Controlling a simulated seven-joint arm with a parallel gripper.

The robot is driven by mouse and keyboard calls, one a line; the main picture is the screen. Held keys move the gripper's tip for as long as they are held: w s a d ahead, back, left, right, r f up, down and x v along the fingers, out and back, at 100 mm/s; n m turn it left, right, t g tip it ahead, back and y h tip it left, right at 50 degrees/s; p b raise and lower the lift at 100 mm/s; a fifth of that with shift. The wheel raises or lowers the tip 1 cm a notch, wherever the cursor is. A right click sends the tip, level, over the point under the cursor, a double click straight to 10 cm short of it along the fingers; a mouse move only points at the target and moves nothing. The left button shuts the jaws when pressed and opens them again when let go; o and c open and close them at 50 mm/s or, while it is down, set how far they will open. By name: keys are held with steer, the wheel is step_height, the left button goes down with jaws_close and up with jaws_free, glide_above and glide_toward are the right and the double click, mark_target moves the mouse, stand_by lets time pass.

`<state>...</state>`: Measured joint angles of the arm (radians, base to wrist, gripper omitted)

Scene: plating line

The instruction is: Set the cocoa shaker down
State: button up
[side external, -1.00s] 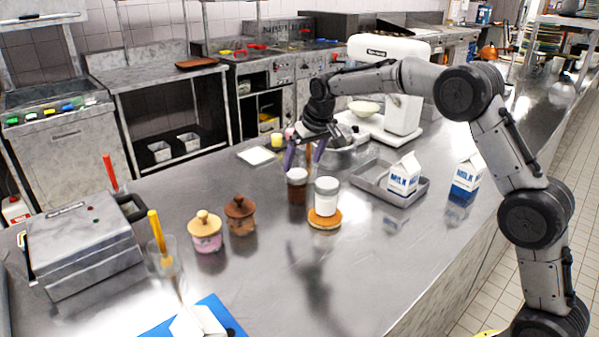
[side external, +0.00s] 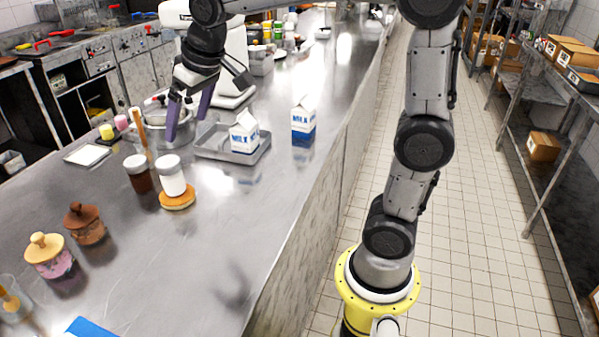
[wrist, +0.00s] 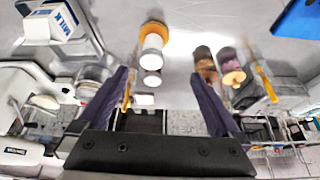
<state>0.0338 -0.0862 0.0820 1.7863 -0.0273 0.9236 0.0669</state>
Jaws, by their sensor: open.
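A brown shaker with a white lid (side external: 138,173) stands upright on the steel counter (side external: 215,230). Just right of it, a white shaker (side external: 172,178) stands upright on a round wooden coaster (side external: 178,200). Neither has a readable label; the brown one looks like cocoa. My gripper (side external: 186,126) has its purple fingers apart, empty, above and behind the shakers, in front of a metal pot. In the wrist view the open fingers (wrist: 159,74) frame the white lids; the coaster (wrist: 154,27) lies beyond them. The brown shaker's body is mostly hidden there.
A tray (side external: 212,150) with a milk carton (side external: 244,133) is to the right, with another carton (side external: 303,122) beside it. A brown pot (side external: 84,224) and a pink pot with a pale lid (side external: 50,256) are front left.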

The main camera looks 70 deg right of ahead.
steer(key=s+a+f, duration=0.1)
steer(key=s+f, duration=0.2)
steer(key=s, duration=0.8)
steer(key=s+f+n, duration=0.1)
steer(key=s+f, duration=0.2)
steer(key=s, duration=0.9)
steer(key=shift+a+f+t, duration=0.25)
steer(key=shift+a+t, duration=0.05)
steer(key=shift+a, duration=0.1)
